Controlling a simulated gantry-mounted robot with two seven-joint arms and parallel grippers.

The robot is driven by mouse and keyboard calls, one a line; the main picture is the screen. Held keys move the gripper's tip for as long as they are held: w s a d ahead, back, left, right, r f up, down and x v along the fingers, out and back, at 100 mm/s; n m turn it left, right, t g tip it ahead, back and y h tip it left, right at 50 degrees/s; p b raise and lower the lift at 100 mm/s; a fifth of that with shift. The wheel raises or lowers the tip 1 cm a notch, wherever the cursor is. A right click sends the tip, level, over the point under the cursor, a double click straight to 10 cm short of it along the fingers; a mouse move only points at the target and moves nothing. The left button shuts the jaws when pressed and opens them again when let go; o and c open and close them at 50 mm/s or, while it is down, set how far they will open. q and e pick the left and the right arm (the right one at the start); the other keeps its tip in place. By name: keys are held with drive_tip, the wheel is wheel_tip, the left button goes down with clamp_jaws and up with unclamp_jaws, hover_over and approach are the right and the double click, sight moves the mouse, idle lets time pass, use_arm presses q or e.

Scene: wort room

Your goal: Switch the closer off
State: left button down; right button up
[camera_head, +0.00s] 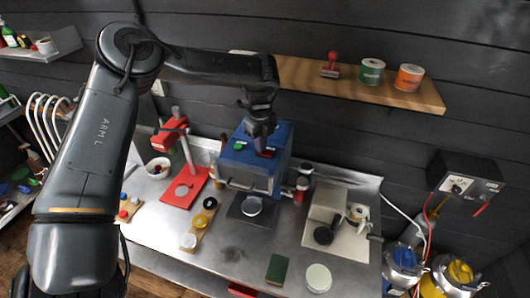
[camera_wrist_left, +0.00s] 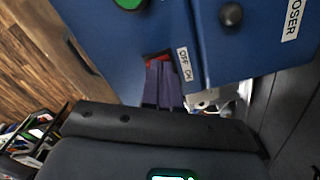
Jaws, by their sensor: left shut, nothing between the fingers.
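The closer (camera_head: 255,165) is a blue box-shaped machine at the back of the steel bench. In the left wrist view its blue housing (camera_wrist_left: 240,55) fills the upper part, with a green button (camera_wrist_left: 130,3), a dark round knob (camera_wrist_left: 231,14) and part of a name label. A small red switch (camera_wrist_left: 157,57) sits beside an OFF/ON label (camera_wrist_left: 185,66). My left gripper (camera_head: 263,145) is shut and empty over the closer's top. In the wrist view its fingertips (camera_wrist_left: 163,68) are at the switch and hide part of it. Contact and the switch's position cannot be told.
A red press stand (camera_head: 185,185) is left of the closer, and a pale board (camera_head: 335,230) with a dark tool is to its right. A wooden shelf (camera_head: 310,78) with a stamp and two cans runs behind. The bench front has free room.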

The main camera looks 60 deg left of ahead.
idle(0.3)
use_arm(q)
drive_tip(key=shift+r+p, duration=2.1)
drive_tip(key=shift+r, duration=1.3)
drive_tip(key=shift+s, duration=0.1)
